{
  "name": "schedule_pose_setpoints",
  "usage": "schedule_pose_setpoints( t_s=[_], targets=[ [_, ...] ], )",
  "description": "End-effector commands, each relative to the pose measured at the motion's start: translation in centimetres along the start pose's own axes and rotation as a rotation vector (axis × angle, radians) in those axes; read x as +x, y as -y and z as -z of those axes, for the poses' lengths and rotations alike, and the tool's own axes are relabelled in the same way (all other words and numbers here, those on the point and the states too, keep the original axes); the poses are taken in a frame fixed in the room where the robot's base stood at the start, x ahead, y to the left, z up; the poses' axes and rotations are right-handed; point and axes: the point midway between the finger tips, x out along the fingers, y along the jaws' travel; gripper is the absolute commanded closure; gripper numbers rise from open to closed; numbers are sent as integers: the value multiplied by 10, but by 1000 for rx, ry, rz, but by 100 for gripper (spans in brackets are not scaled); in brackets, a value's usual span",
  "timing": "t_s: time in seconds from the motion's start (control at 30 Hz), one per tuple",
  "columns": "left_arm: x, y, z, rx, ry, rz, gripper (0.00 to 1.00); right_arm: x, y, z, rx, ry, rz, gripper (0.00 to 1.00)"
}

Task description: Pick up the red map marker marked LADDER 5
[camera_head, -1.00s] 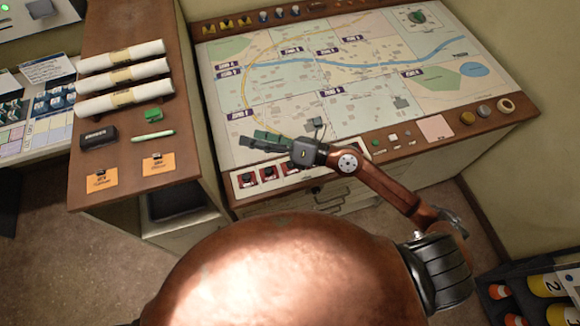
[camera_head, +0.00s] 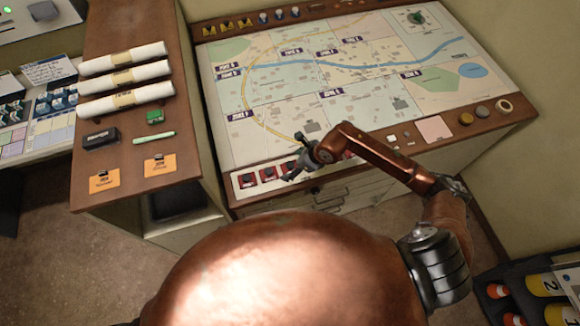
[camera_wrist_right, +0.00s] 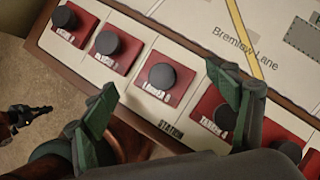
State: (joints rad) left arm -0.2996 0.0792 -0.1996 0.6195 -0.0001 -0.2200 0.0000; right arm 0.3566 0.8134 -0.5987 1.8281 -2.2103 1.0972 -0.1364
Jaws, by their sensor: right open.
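Red map markers with black round knobs sit in a row on a pale strip at the map table's front edge. The marker that reads as LADDER 5 (camera_wrist_right: 158,82) is near the middle of the right wrist view; its small label is slightly blurred. In the head view it appears to be the third red marker from the left (camera_head: 286,168), beside my gripper. My right gripper (camera_wrist_right: 165,112) is open and empty, its green-grey fingers apart with this marker just beyond the gap. The right gripper (camera_head: 293,168) also shows in the head view. A dark claw, apparently my left gripper (camera_wrist_right: 28,118), shows small at the wrist view's left edge.
Neighbouring red markers (camera_wrist_right: 117,48) stand close on the left, and the TANKER marker (camera_wrist_right: 217,115) is partly behind a finger. The map (camera_head: 290,90) lies flat behind the row. A wooden counter with white rolls (camera_head: 125,80) stands left.

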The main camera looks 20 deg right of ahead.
Motion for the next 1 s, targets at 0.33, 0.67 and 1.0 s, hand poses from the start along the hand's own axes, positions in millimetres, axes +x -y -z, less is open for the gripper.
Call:
schedule_pose_setpoints(
  t_s=[0.33,0.67,1.0],
  targets=[
    [-3,0,0,0,1,0,100,21,0,-1,0,2,0,20],
    [-3,0,0,0,1,0,100,20,0,-1,1,2,0,36],
    [-3,0,0,0,0,0,100,20,0,-1,1,1,0,60]
  ],
)
